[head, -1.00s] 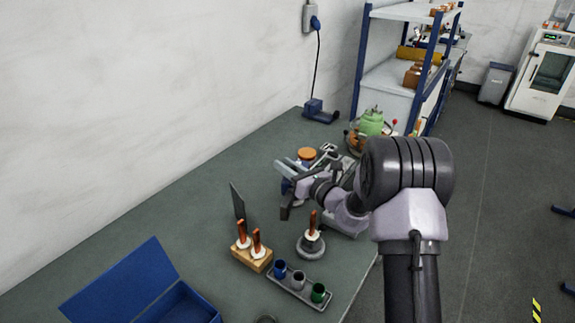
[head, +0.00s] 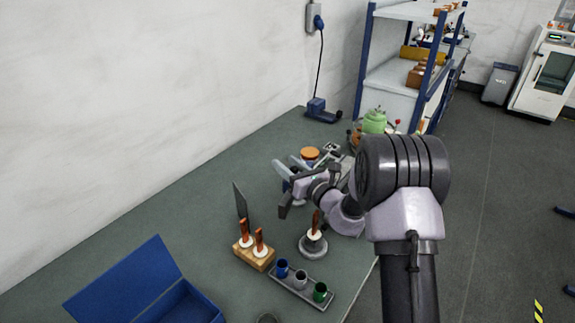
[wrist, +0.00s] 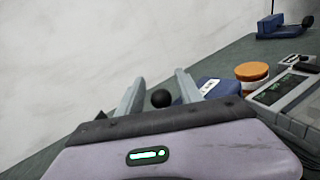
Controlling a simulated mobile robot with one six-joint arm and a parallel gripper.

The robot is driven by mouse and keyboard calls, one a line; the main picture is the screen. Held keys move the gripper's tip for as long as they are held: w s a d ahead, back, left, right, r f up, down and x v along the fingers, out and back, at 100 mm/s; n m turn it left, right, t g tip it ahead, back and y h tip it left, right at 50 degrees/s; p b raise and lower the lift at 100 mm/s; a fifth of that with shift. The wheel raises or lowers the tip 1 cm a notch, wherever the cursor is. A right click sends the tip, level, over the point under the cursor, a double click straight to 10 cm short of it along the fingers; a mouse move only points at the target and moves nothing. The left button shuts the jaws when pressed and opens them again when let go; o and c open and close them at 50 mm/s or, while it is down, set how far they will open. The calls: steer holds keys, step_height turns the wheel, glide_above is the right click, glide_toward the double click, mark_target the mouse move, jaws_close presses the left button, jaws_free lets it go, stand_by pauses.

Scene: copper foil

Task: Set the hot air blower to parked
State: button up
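A blue device (head: 287,186) with a white label lies partly hidden beside my gripper. It also shows in the wrist view (wrist: 222,88), just right of the fingers. A round black knob (wrist: 160,98) sits between the two fingertips, with a gap on each side; what it is fixed to is hidden. My gripper (head: 281,189) is open, low over the bench, its fingers pointing towards the wall. Another blue unit (head: 321,110) with a dark end stands at the bench's far corner, corded to the wall socket. I cannot tell which blue item is the blower.
An orange-lidded jar (wrist: 252,74) and a grey unit with a display (wrist: 285,92) stand close on the right. Nearer are an upright dark plate (head: 240,201), a wooden block with handled tools (head: 254,258), a cup tray (head: 300,287) and an open blue box (head: 150,290).

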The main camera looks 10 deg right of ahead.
steer(key=shift+d, duration=0.1)
steer(key=p+v, duration=0.2)
steer(key=v, duration=1.5)
steer(key=shift+s, duration=0.25)
